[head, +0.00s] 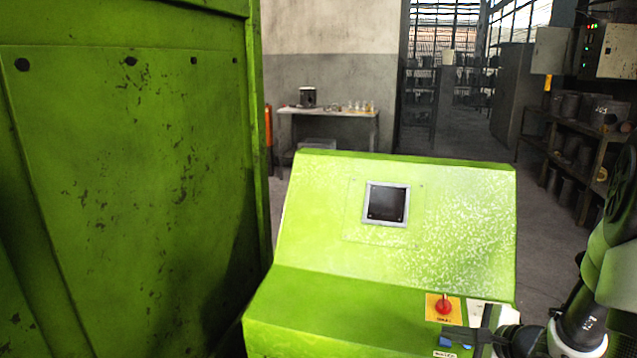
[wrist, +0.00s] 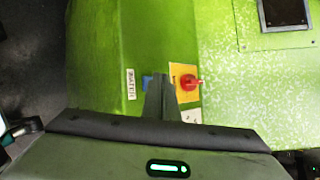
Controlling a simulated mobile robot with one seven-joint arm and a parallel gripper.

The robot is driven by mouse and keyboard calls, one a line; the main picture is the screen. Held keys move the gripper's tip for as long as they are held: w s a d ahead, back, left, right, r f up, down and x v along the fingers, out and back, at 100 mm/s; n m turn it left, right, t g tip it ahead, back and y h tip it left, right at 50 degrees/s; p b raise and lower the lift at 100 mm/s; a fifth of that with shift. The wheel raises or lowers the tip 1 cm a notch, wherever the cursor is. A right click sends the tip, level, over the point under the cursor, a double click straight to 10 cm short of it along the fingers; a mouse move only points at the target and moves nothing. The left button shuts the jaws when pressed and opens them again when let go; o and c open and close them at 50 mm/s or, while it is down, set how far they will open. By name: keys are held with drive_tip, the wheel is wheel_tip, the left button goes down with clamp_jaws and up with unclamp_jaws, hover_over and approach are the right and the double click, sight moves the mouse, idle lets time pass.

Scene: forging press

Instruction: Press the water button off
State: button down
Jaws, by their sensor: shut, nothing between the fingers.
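The blue water button (head: 445,342) sits on the front edge of the green console (head: 380,275), below a red rotary knob (head: 444,306) on a yellow plate. A small white label (wrist: 131,84) reading WATER is beside the button (wrist: 147,81) in the wrist view. My gripper (head: 447,332) is shut and empty. It reaches in from the right, with its fingertips close to the blue button, and partly covers the view between button and knob. In the wrist view the closed fingers (wrist: 158,77) lie between the button and the red knob (wrist: 188,82). I cannot tell whether they touch the button.
A framed dark screen (head: 386,204) is set in the sloping console top. A tall green machine wall (head: 130,180) stands at the left. A table (head: 330,112) with small items is behind, and a shelf (head: 570,145) stands at the back right.

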drive_tip(key=shift+f, duration=0.15)
idle(0.3)
drive_tip(key=shift+f+b, duration=0.3)
drive_tip(key=shift+b, duration=0.45)
drive_tip(key=shift+r, duration=0.45)
drive_tip(key=r+p, duration=0.1)
drive_tip(key=r, duration=0.1)
drive_tip(key=r+p, duration=0.1)
drive_tip(key=r, duration=0.1)
drive_tip(key=s+r+p, duration=0.1)
drive_tip(key=r+p, duration=0.1)
drive_tip(key=shift+a, duration=0.15)
